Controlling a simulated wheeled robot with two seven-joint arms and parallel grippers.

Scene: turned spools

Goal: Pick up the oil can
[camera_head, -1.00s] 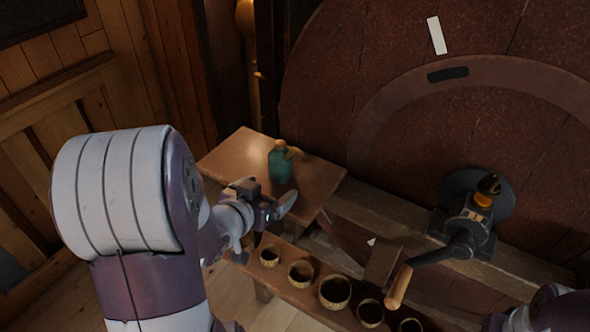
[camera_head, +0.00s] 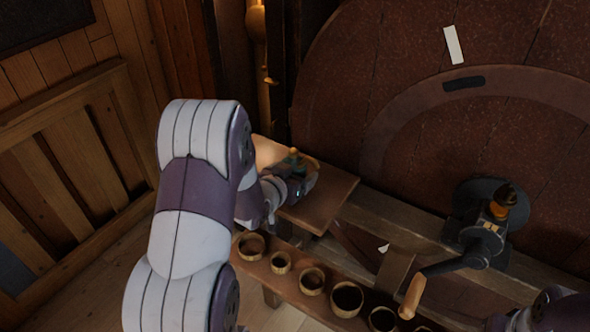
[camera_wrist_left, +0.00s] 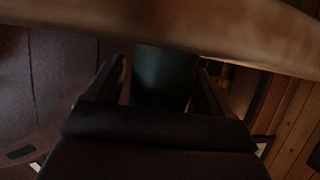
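The oil can (camera_head: 293,155) is a teal can with a brass-coloured top, standing on the small wooden table (camera_head: 325,205). In the head view my left gripper (camera_head: 304,180) is at the can and hides most of its body. In the left wrist view the dark green can (camera_wrist_left: 163,75) lies between the two fingers of my left gripper (camera_wrist_left: 163,88). The fingers are apart, one on each side, with a narrow gap visible at the can's left side. That view is dark, so contact is hard to judge. My right gripper is outside the view; only part of my right arm shows at bottom right.
A lower wooden bench with several round cups (camera_head: 312,281) runs in front of the table. A black crank with a wooden handle (camera_head: 412,297) juts out at the right. A large dark red round wooden face (camera_head: 400,90) stands behind. Wood panelling is at the left.

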